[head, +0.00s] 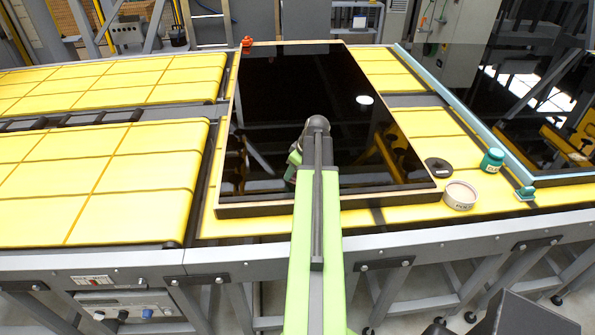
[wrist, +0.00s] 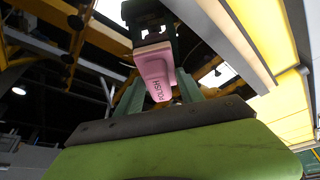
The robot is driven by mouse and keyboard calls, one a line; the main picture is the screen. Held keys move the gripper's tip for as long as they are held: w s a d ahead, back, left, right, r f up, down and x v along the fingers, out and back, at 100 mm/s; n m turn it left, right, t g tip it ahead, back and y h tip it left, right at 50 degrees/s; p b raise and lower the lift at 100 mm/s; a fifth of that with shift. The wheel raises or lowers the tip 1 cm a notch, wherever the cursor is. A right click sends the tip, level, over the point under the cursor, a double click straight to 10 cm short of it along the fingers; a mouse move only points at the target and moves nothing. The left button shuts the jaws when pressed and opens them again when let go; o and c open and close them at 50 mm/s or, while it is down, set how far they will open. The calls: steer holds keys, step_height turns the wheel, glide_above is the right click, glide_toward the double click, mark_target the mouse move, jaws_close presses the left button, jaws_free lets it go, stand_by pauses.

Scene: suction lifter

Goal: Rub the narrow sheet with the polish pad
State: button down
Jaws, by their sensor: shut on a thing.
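A glossy black sheet (head: 300,85) with a pale edge lies in the middle of the yellow-topped bench in the head view. A second dark sheet (head: 545,110) with a light blue edge is at the right, cut off by the frame. My arm reaches over the middle sheet. My gripper (wrist: 158,90) is shut on the pink polish pad (wrist: 154,70), whose lettering shows in the wrist view. A dark shiny surface beyond the pad mirrors the gripper and the surroundings. In the head view my arm mostly hides the gripper and pad. I cannot tell whether the pad touches the sheet.
Right of the middle sheet are a black disc (head: 438,167), a pale round tin (head: 460,195), a teal jar (head: 492,160) and a teal block (head: 525,193). A small red-orange item (head: 247,41) is at its far left corner. Yellow padded panels (head: 130,180) at left are clear.

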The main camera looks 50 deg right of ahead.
steer(key=shift+d, duration=0.1)
steer(key=shift+s+d+f, duration=0.1)
steer(key=shift+s+d, duration=0.95)
steer(key=shift+s, duration=0.2)
steer(key=shift+s+d, duration=1.4)
steer(key=shift+s, duration=0.15)
steer(key=shift+s+d, duration=1.25)
steer(key=shift+s, duration=0.3)
steer(key=shift+w+a, duration=1.3)
steer(key=shift+w, duration=0.25)
